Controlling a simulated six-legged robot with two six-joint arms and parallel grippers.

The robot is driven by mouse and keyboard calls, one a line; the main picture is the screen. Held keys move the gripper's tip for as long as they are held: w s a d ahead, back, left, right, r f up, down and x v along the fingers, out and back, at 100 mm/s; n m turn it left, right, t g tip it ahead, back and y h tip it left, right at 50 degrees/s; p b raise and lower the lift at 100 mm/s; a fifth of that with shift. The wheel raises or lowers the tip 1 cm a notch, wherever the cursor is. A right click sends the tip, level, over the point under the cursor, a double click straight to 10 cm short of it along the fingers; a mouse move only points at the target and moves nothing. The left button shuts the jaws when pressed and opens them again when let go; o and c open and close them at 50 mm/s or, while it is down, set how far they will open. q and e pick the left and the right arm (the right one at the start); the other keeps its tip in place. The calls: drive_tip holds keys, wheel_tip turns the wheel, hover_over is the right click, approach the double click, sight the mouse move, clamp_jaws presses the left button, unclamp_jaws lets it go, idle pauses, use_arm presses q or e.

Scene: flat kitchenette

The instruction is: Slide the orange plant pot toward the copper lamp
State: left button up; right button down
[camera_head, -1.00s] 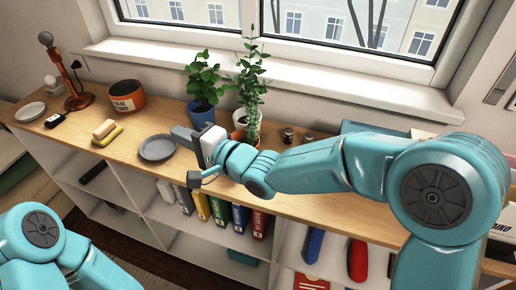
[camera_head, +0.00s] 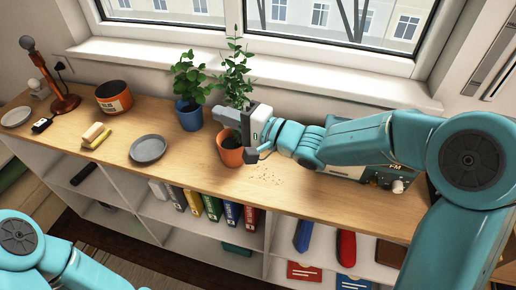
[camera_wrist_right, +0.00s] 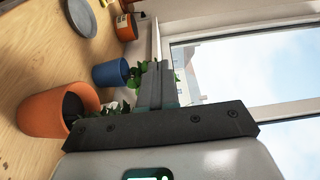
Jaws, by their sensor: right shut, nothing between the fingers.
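The orange plant pot (camera_head: 230,156) stands on the wooden counter with dark soil showing inside. In the right wrist view the orange pot (camera_wrist_right: 40,115) is at the left. The copper lamp (camera_head: 64,103) stands near the counter's left end, well left of the pot. My right gripper (camera_head: 222,114) is shut and empty, its fingers pointing left at the pot's rear side, near its rim. I cannot tell whether it touches the pot. The right wrist view shows its closed fingers (camera_wrist_right: 158,85). My left gripper is out of view; only my left arm shows.
A blue pot (camera_head: 189,118) stands left and behind. A grey plate (camera_head: 148,149), sponge pieces (camera_head: 95,135) and a labelled orange-brown container (camera_head: 114,98) lie between pot and lamp. Crumbs (camera_head: 268,175) lie right of the pot.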

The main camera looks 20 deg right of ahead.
sight(229, 157)
drive_tip(key=d+f, duration=0.1)
drive_tip(key=d, duration=0.8)
wheel_tip(229, 157, down, 14)
drive_tip(key=shift+a+f+b, duration=0.15)
drive_tip(key=shift+f+b, duration=0.05)
drive_tip(key=shift+b, duration=0.25)
drive_tip(key=shift+s+a+r, duration=0.1)
drive_tip(key=shift+a+r, duration=0.1)
drive_tip(key=shift+a, duration=0.35)
drive_tip(key=a, duration=0.7)
drive_tip(key=shift+f+b, duration=0.1)
drive_tip(key=shift+b, duration=0.25)
drive_tip(key=shift+a, duration=0.1)
